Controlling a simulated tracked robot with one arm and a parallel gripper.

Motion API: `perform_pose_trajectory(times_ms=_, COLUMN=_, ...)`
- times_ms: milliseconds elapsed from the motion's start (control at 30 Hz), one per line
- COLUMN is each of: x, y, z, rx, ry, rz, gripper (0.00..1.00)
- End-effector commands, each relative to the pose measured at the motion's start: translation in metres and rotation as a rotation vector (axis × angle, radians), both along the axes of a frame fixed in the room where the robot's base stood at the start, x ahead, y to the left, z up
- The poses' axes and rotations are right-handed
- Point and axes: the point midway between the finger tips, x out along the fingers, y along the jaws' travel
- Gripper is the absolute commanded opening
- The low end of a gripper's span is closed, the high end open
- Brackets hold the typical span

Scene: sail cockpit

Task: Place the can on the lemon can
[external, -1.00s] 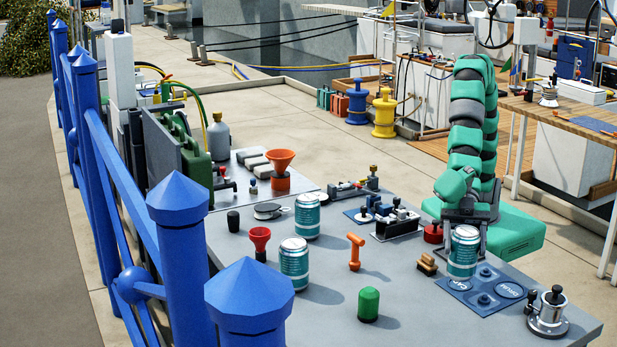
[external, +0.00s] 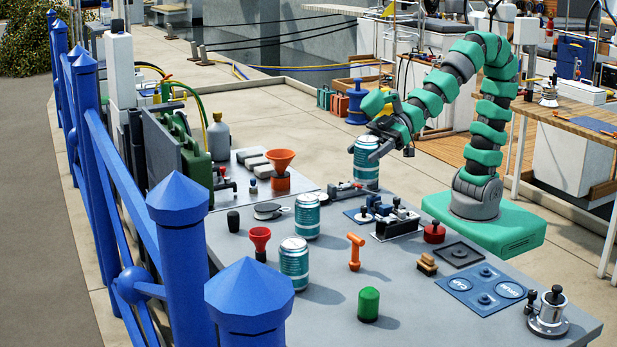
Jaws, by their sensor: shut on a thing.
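My gripper (external: 371,146) is shut on a teal and silver can (external: 366,172). It holds the can upright, over or just beyond the far side of the grey table; no contact below it is visible. Two similar teal cans stand upright on the table to the left: a farther can (external: 307,218) and a nearer can (external: 294,265). Their labels are too small to read, so I cannot tell which is the lemon can.
Between the held can and the standing cans are a black-handled metal fitting (external: 346,191) and a small blue plate with knobs (external: 370,213). An orange tool (external: 355,252), red funnel (external: 260,240) and green cylinder (external: 369,304) stand nearer.

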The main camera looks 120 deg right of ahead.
Motion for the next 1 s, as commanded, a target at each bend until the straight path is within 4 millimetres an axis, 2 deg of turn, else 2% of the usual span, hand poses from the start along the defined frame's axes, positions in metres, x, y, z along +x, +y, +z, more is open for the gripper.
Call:
perform_pose_trajectory(times_ms=33, x=-0.005, y=-0.017, z=0.005, rx=0.002, ry=-0.003, rz=-0.038, gripper=0.25)
perform_pose_trajectory(times_ms=100, x=-0.012, y=-0.035, z=0.009, rx=0.006, ry=-0.003, rz=-0.081, gripper=0.25)
perform_pose_trajectory(times_ms=300, x=-0.024, y=-0.062, z=0.014, rx=0.01, ry=-0.001, rz=-0.148, gripper=0.25)
perform_pose_trajectory(times_ms=467, x=-0.017, y=-0.065, z=0.015, rx=0.01, ry=0.002, rz=-0.157, gripper=0.25)
perform_pose_trajectory(times_ms=867, x=0.03, y=-0.064, z=0.01, rx=0.011, ry=0.002, rz=-0.155, gripper=0.25)
perform_pose_trajectory(times_ms=1000, x=0.051, y=-0.064, z=0.004, rx=0.011, ry=0.002, rz=-0.155, gripper=0.25)
